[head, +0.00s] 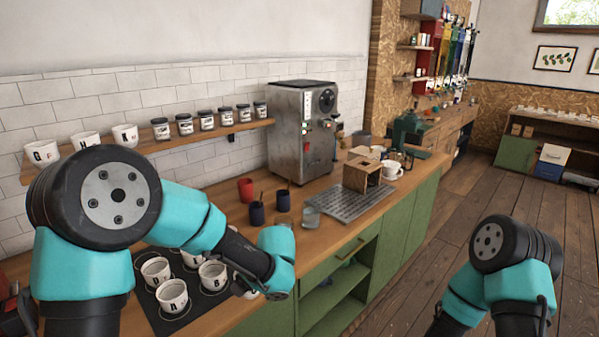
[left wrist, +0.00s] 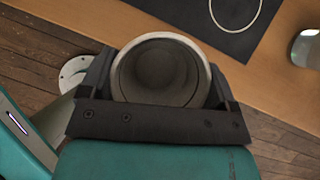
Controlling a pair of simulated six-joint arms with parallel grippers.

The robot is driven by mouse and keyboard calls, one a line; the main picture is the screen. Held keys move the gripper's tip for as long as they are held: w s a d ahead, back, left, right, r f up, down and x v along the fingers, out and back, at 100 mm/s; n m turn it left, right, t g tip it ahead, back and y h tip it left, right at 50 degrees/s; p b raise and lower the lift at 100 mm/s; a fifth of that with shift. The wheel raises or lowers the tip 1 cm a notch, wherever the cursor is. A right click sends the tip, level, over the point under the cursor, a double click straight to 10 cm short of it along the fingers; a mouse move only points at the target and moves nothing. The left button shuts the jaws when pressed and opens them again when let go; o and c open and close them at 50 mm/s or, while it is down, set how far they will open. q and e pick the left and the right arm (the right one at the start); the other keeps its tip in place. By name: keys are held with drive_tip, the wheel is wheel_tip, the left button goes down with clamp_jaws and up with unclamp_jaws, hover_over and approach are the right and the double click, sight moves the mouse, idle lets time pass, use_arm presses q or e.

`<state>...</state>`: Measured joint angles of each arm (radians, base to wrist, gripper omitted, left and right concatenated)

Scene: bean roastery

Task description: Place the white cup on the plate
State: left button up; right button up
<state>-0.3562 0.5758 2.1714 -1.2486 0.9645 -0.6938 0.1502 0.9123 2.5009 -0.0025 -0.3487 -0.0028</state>
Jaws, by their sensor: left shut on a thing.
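In the left wrist view my left gripper (left wrist: 158,82) is shut on a cup (left wrist: 155,66) with a pale rim and dark inside, seen from above between the fingers. The floor shows below it, just off the counter's front edge. In the head view my left wrist hides most of the gripper and the held cup. Several lettered white cups (head: 173,296) stand on a black mat (head: 211,306), which also shows in the left wrist view (left wrist: 225,25). Another white cup (head: 393,167) stands at the counter's far end. I cannot make out a separate plate. My right gripper is out of view.
A steel coffee machine (head: 303,132) stands at the back. A red cup (head: 245,189), dark cups (head: 257,214), a glass (head: 311,216) and a grey grate (head: 350,202) occupy the counter. A wall shelf (head: 160,145) holds cups and jars. The front counter strip is clear.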

use_arm(q)
drive_tip(key=n, duration=0.1)
drive_tip(key=w+n+g, duration=0.1)
drive_tip(key=n+g, duration=0.1)
drive_tip(key=n, duration=0.1)
drive_tip(key=shift+w+f+y, duration=0.2)
drive_tip(key=shift+w+y, duration=0.15)
drive_tip(key=shift+y, duration=0.05)
drive_tip(key=n, duration=0.1)
drive_tip(key=n+g, duration=0.2)
drive_tip(key=n, duration=0.1)
drive_tip(key=shift+w+d+f, duration=0.25)
drive_tip(key=shift+w+d, duration=0.1)
drive_tip(key=d+f+n+g+h, duration=0.1)
drive_tip(key=d+n+g+h, duration=0.3)
drive_tip(key=d+n, duration=0.4)
drive_tip(key=n+g, duration=0.1)
drive_tip(key=n, duration=0.3)
drive_tip(key=shift+d+f+h, duration=0.25)
drive_tip(key=shift+d+h, duration=0.05)
drive_tip(key=shift+d, duration=0.1)
drive_tip(key=shift+a, duration=0.1)
